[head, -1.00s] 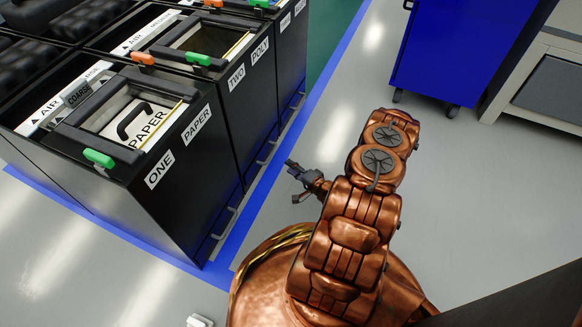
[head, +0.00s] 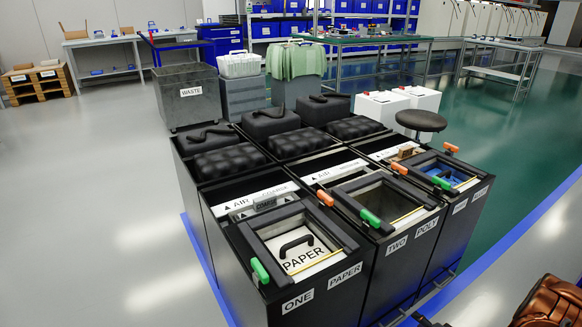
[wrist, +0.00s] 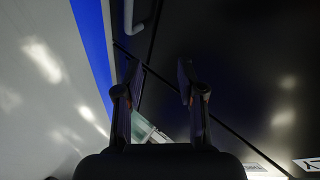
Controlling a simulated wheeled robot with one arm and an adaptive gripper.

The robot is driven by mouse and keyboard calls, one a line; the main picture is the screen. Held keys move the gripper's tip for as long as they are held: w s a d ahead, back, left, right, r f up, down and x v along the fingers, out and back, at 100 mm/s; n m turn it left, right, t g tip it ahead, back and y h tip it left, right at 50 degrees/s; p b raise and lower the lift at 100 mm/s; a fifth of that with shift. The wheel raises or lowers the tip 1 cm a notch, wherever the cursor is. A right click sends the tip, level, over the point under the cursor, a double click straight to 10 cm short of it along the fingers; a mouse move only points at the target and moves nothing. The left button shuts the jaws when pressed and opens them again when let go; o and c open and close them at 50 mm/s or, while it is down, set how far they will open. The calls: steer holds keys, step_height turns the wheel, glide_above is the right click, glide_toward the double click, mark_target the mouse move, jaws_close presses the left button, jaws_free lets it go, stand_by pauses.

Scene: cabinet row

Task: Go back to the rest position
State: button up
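In the wrist view my gripper (wrist: 159,78) has its two dark fingers spread apart, with nothing held between them. It faces the black cabinet fronts (wrist: 245,60), with a grey handle (wrist: 138,14) near the top. A pale greenish patch shows beyond the left finger; I cannot tell what it is. In the head view only a copper piece of my arm shows at the lower right corner, and a small dark tip, perhaps of my gripper, at the bottom edge.
The black cabinet row (head: 325,300) has labelled fronts, green and orange latches, and open-topped bays. A blue floor line (head: 530,235) runs along it. A waste bin (head: 188,97) and black stool (head: 421,121) stand behind. Grey floor at left is clear.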

steer(key=s+a+r+n+g+h+p, duration=0.1)
steer(key=a+r+n+g+p, duration=0.35)
steer(key=r, duration=1.05)
steer(key=s+r+g+h+p, duration=0.1)
steer(key=r+p, duration=0.7)
steer(key=r, duration=0.6)
steer(key=s+a+r+n+g+h+p, duration=0.1)
steer(key=a+r+n+g+h+p, duration=0.15)
steer(key=r+p, duration=0.85)
steer(key=s+a+r+n+g+y+p, duration=0.1)
steer(key=s+a+r+g+p, duration=0.1)
steer(key=s+a+r+p, duration=0.2)
steer(key=s+a+r+n+g+y+p, duration=0.1)
steer(key=s+a+r+p, duration=0.4)
steer(key=s+a+r, duration=0.5)
steer(key=s+a+r+n+g+y+p, duration=0.1)
steer(key=s+a+r+p, duration=0.3)
steer(key=s+a+r, duration=0.4)
steer(key=s+r, duration=0.4)
steer(key=r, duration=0.4)
steer(key=s+r+n+g, duration=0.1)
steer(key=s+r, duration=0.2)
steer(key=r, duration=0.5)
steer(key=shift+s+r+g, duration=0.3)
steer(key=shift+s, duration=0.1)
